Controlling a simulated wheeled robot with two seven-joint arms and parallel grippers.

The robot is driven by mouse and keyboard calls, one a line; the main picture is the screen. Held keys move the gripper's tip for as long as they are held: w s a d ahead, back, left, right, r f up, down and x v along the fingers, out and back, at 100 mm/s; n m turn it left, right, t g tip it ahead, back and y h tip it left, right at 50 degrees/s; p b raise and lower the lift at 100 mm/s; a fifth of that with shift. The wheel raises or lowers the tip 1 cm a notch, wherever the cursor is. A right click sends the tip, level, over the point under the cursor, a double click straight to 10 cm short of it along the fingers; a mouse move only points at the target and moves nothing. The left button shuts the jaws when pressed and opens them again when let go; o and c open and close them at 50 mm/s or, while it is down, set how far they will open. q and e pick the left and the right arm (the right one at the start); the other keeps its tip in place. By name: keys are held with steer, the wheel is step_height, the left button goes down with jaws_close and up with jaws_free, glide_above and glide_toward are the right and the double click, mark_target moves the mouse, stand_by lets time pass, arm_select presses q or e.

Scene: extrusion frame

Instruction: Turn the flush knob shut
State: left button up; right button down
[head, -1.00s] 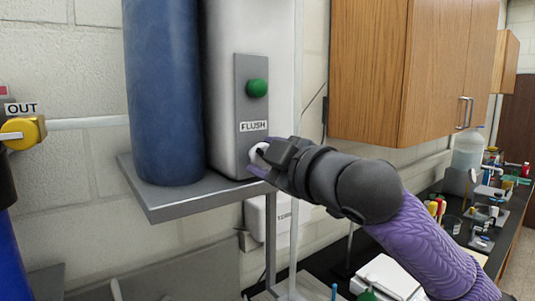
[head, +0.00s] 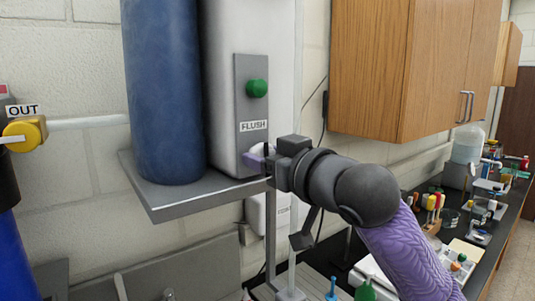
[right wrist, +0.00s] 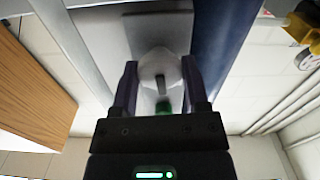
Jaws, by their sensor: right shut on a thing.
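The flush knob (head: 257,149) is a small white knob low on the grey plate, just below the FLUSH label (head: 253,126). My right gripper (head: 257,158) reaches it from the right and is shut on it. In the right wrist view, the pale knob (right wrist: 160,70) with a dark bar mark sits between the two purple fingers of the right gripper (right wrist: 160,82). In the head view the fingers hide part of the knob. My left gripper is not in view.
A green button (head: 257,88) is above the label. A blue cylinder (head: 163,90) stands left of the white housing on a grey shelf (head: 190,202). A wooden cabinet (head: 395,70) hangs at the right, above a crowded black bench. A yellow valve (head: 24,133) is at far left.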

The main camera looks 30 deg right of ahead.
steer(key=shift+m, duration=0.5)
steer(key=shift+c, duration=0.5)
jaws_free()
steer(key=s+b, duration=0.4)
steer(key=s, duration=0.6)
steer(key=shift+d, duration=0.4)
